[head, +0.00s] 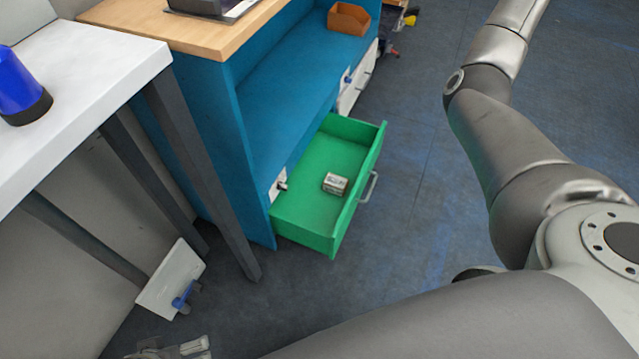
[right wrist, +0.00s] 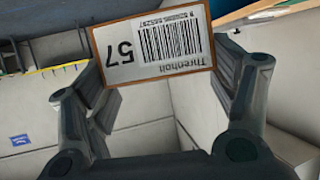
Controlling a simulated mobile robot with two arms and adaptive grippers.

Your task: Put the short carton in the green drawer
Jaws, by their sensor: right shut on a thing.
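The green drawer (head: 310,215) is pulled out from the low blue cabinet in the head view. A small whitish carton (head: 335,184) lies inside it, on the drawer floor towards the front. In the right wrist view my right gripper (right wrist: 160,75) is shut on a carton (right wrist: 152,50) with brown edges. Its white face shows a barcode and the number 57, upside down. I cannot tell its full height, or which carton is the short one. The right gripper is not clearly visible in the head view.
A white table (head: 95,75) with a blue object (head: 18,85) stands at the left. The cabinet has a wooden top (head: 190,30) and an orange-brown bin (head: 348,18) at its far end. A white panel (head: 172,278) is low by the table legs.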

